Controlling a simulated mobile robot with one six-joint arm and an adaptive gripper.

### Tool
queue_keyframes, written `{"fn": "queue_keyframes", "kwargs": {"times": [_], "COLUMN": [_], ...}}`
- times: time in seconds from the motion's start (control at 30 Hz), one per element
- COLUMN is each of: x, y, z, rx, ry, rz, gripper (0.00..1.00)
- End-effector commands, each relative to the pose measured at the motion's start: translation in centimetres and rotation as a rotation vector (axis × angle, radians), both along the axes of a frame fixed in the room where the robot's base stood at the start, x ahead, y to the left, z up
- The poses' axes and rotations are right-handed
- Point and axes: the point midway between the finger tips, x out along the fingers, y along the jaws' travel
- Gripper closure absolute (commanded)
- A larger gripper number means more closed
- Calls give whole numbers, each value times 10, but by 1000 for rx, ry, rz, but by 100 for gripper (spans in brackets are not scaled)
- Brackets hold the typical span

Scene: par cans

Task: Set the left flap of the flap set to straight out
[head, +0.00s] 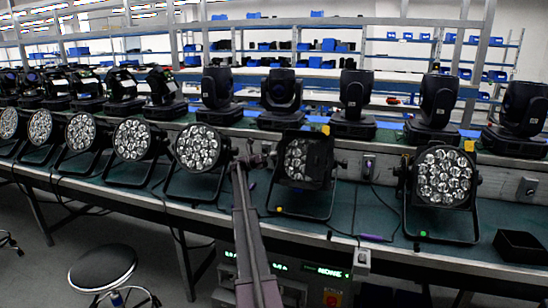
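A par can (297,159) stands on the bench a little right of the middle. It carries the flap set, whose dark plates frame its lens face. A dark plate (322,160) shows on the right side of the face. The left flap is too small and dark to make out, so I cannot tell its angle. My arm rises from the bottom of the picture, and my gripper (254,156) is just left of this par can. I cannot tell whether it touches the flap. Its fingers are too small and dark to read.
A par can (443,178) with a bare round face stands to the right, and another (198,148) to the left, with several more beyond. Moving-head lights line the back. A black tray (520,246) is at the right edge. Cables lie on the green bench top (375,215).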

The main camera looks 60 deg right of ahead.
Motion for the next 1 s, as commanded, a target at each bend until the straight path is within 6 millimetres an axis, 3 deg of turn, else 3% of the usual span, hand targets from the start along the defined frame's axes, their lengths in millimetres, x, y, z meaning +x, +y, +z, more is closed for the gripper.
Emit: {"fn": "queue_keyframes", "kwargs": {"times": [0.53, 0.77, 0.87, 1.0], "x": [1, 18, 17, 23], "y": [1, 13, 38, 88], "z": [-1, -7, -17, -39], "rx": [1, -6, -12, -24], "ry": [-2, -32, -105, -265], "rz": [2, 59, 110, 212], "gripper": [43, 43, 43, 43]}}
